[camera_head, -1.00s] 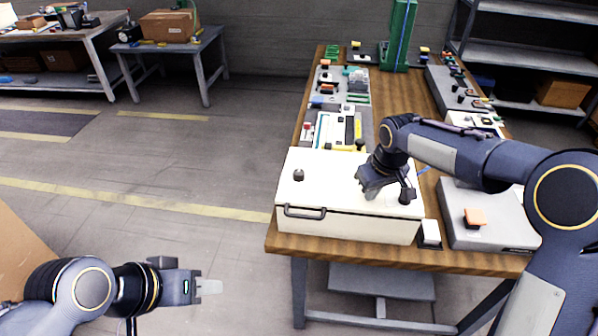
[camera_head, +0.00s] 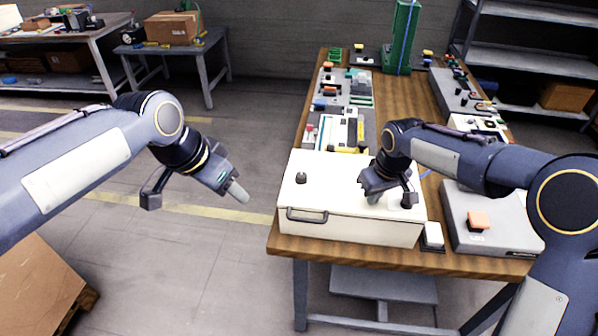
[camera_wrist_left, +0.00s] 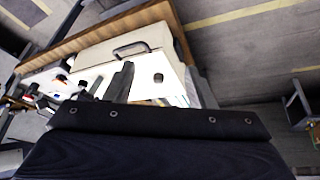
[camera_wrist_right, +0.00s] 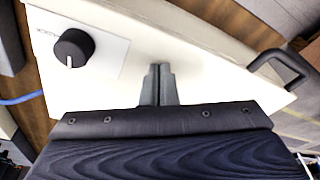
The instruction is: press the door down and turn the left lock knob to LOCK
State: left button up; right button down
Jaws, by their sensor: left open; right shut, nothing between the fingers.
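The white box (camera_head: 345,228) stands at the table's near end, its lid (camera_head: 335,180) lying down with a dark handle (camera_head: 306,215) in front. The dark left knob (camera_head: 301,177) is on the lid's left side; it also shows in the left wrist view (camera_wrist_left: 158,78). Its pointer direction is too small to read. The right knob (camera_wrist_right: 74,48) shows a white pointer line. My right gripper (camera_head: 373,198) is shut and empty, fingertips down at the lid beside the right knob. My left gripper (camera_head: 238,192) is open and empty, left of the box and apart from it.
Trays of parts (camera_head: 340,130) stand behind the box on the wooden table (camera_head: 400,108). A grey box with an orange button (camera_head: 478,221) is to the right. A small white-topped block (camera_head: 433,235) sits by the box's right corner.

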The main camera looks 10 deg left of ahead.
aim_at(301, 175)
pick_arm(q)
jog(key=w+d+f+m+g, duration=0.1)
jog(key=w+d+m, duration=0.2)
jog(key=w, duration=0.5)
jog(key=w+d+f+m, duration=0.1)
jog(key=w+d+m, duration=0.25)
jog(key=w, duration=0.55)
jog(key=shift+n+h, duration=0.35)
jog(key=shift+h, duration=0.05)
jog(key=x, duration=1.2)
jog(key=shift+s+d+f, duration=0.1)
jog(key=shift+s, duration=0.2)
jog(key=shift+c, duration=0.4)
jog(key=c, duration=0.9)
